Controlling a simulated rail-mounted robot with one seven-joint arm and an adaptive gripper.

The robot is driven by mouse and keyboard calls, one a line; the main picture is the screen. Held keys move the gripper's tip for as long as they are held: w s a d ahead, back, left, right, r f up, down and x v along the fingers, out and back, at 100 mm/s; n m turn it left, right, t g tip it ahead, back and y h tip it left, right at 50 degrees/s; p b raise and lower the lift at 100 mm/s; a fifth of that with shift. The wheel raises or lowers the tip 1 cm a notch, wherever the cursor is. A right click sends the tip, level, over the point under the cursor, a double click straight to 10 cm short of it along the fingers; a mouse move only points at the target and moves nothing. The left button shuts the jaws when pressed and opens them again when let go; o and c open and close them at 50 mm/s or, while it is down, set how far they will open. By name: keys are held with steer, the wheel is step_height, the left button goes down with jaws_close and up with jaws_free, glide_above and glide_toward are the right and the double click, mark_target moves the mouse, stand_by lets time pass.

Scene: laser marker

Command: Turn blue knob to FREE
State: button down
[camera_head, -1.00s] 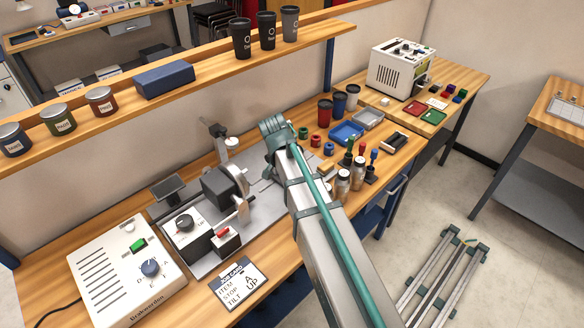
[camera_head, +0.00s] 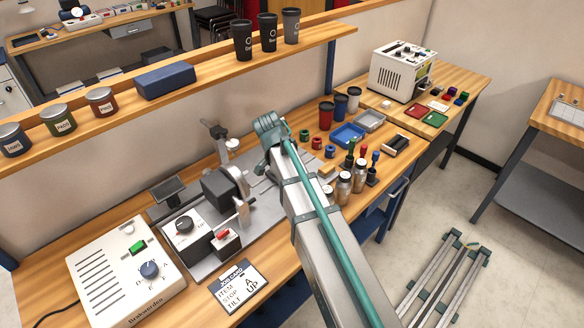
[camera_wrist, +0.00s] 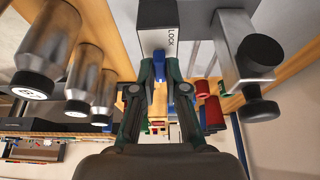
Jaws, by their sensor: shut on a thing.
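In the wrist view a blue knob (camera_wrist: 158,66) sticks out of a grey block (camera_wrist: 154,38) marked LOCK. My gripper (camera_wrist: 159,76) is shut on this knob, with a dark green fingertip on each side of it. Any FREE mark is not visible. In the head view my arm (camera_head: 310,210) reaches over the bench at the right end of the grey machine (camera_head: 210,250), and it hides my fingers and the held knob.
In the wrist view metal bottles (camera_wrist: 50,45) stand close on the left, and a grey post with a black knob (camera_wrist: 258,52) is close on the right. In the head view cups, a blue tray (camera_head: 348,135) and stamps crowd the bench right of my arm.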

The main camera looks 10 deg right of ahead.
steer(key=c, duration=1.2)
jaws_free()
steer(key=v, duration=1.2)
steer(key=shift+r, duration=0.15)
step_height(320, 180, up, 7)
steer(key=p, duration=0.4)
